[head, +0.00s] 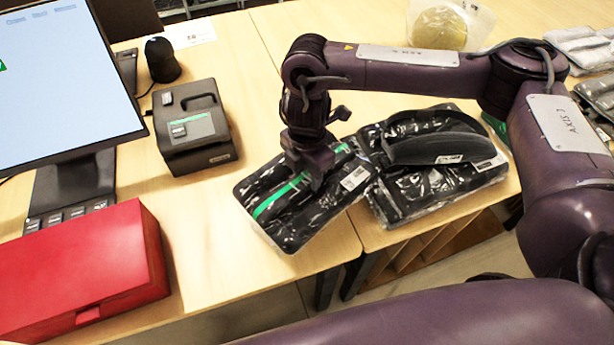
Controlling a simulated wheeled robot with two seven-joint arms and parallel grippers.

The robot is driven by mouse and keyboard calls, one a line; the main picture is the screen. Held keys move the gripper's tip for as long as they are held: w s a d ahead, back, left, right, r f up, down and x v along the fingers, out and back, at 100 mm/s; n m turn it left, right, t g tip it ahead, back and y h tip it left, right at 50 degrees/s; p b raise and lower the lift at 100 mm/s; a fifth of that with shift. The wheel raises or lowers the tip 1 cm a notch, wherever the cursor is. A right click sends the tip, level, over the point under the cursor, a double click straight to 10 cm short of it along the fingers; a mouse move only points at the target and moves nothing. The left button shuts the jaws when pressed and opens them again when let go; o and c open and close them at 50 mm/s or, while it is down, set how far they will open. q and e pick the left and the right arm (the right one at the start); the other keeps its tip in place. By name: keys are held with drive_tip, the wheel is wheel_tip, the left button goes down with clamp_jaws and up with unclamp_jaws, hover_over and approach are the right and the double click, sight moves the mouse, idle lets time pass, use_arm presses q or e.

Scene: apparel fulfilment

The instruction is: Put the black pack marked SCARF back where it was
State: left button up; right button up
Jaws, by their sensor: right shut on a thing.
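A flat black pack in clear plastic (285,222), with a green stripe and a white barcode label, is at the middle of the head view. My right gripper (314,182) points down onto it and is shut on it near its right part. The pack overhangs or hovers by the table's front edge; I cannot tell whether it touches the table. No SCARF lettering can be read on it. More black packs (430,195) lie just to its right, with a dark curved item (435,148) on top. My left gripper is not in view.
A red box (75,265) is at the front left, near a monitor (60,75). A dark grey device (195,125) and a black scanner-like object (161,60) stand behind. A bagged yellow item (440,28) and pale packs (585,48) are at the back right. Bare table lies left of the pack.

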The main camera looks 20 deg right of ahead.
sight(307, 176)
drive_tip(key=shift+f, duration=0.85)
drive_tip(key=shift+f+b, duration=0.3)
drive_tip(key=shift+f, duration=0.3)
drive_tip(key=o, duration=1.1)
drive_tip(key=shift+c, duration=0.2)
wheel_tip(307, 176, up, 13)
drive_tip(key=p, duration=0.2)
drive_tip(key=shift+r, duration=0.15)
